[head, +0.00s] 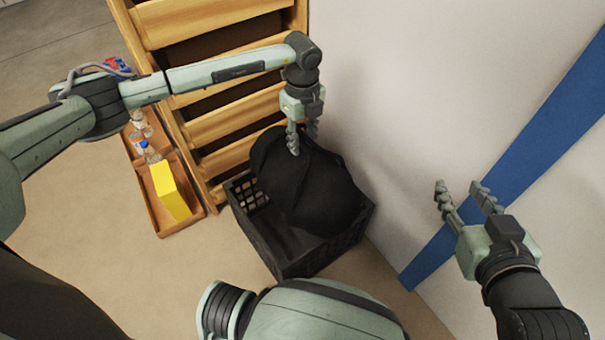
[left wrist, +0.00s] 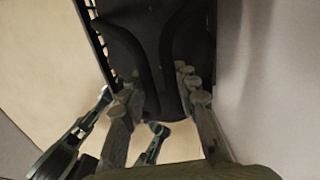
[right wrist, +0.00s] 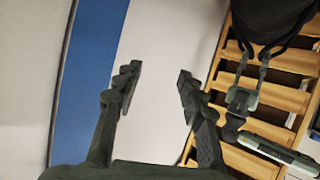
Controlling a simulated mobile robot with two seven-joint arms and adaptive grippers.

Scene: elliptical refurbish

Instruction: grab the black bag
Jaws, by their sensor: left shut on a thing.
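The black bag (head: 320,195) sits in a black crate (head: 318,260) on the floor, rising above its rim. My left gripper (head: 302,147) points down at the top of the bag and is shut on it. In the left wrist view, the bag's dark straps (left wrist: 142,50) run between and beside the fingers; the exact grip is hard to make out. My right gripper (head: 468,188) is open and empty, to the right of the bag near the wall. In the right wrist view, its fingers (right wrist: 160,85) are apart with nothing between them, and the bag (right wrist: 270,18) shows at the upper right.
A wooden rack with slats (head: 235,128) stands behind and left of the crate. A white wall (head: 400,90) with a blue stripe (head: 535,150) is on the right. An orange tray (head: 182,226) with a yellow box (head: 170,191) and bottles (head: 150,153) lies left of the crate.

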